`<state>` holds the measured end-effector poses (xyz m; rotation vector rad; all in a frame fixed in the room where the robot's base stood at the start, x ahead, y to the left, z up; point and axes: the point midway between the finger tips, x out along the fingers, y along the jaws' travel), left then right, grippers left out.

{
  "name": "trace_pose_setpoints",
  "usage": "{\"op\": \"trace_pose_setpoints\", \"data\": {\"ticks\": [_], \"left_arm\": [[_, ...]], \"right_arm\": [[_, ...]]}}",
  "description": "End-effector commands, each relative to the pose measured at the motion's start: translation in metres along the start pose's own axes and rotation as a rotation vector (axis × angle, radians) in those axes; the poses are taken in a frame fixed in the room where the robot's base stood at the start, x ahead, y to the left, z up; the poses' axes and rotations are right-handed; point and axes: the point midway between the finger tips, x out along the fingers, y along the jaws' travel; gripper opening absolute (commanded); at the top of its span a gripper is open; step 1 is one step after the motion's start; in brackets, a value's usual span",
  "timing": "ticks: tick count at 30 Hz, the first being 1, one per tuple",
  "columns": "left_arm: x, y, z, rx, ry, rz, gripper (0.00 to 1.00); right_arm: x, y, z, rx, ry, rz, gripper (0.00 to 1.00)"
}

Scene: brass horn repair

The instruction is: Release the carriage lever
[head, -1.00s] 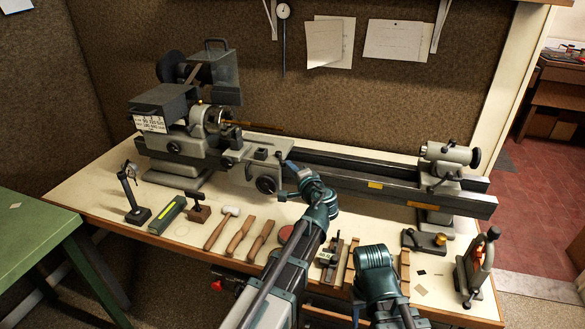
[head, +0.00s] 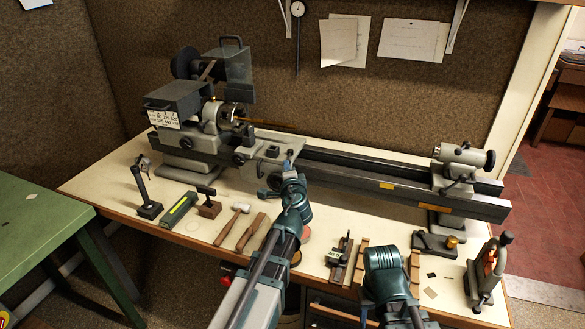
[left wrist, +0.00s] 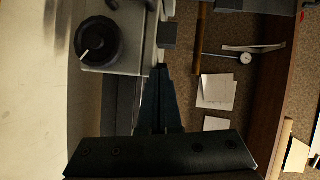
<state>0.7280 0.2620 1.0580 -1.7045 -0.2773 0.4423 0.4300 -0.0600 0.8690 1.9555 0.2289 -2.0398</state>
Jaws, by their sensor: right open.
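The lathe carriage (head: 262,152) sits on the bed to the right of the headstock, with a dark handwheel (left wrist: 97,40) on its front. My left gripper (head: 288,160) is at the carriage's right side. In the left wrist view its dark fingers (left wrist: 160,70) lie together with no gap visible. Their tips are right at a small pale piece (left wrist: 160,56) below a dark block (left wrist: 169,35). I cannot tell whether this piece is the carriage lever, or whether the tips touch it. My right arm (head: 386,275) is over the bench's front edge; its jaws do not show.
The lathe bed (head: 400,187) runs right to the tailstock (head: 462,160). Along the bench front are a mallet (head: 232,222), a wooden-handled tool (head: 250,230), a green-yellow box (head: 180,210) and a dial stand (head: 147,195). A clamp-like tool (head: 487,270) stands at the right.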

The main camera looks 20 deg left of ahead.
Motion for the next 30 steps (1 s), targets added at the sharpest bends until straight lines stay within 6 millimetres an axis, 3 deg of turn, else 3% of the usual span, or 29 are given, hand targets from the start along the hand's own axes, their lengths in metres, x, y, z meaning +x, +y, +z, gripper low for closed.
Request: {"op": "trace_pose_setpoints", "data": {"ticks": [8, 30], "left_arm": [[0.003, -0.002, 0.010, 0.011, 0.090, 0.011, 0.00], [0.011, -0.005, 0.028, 0.013, 0.086, 0.012, 0.00]], "right_arm": [[0.000, 0.000, 0.000, 0.000, 0.000, 0.000, 0.50], [0.000, 0.000, 0.000, 0.000, 0.000, 0.000, 0.50]]}}
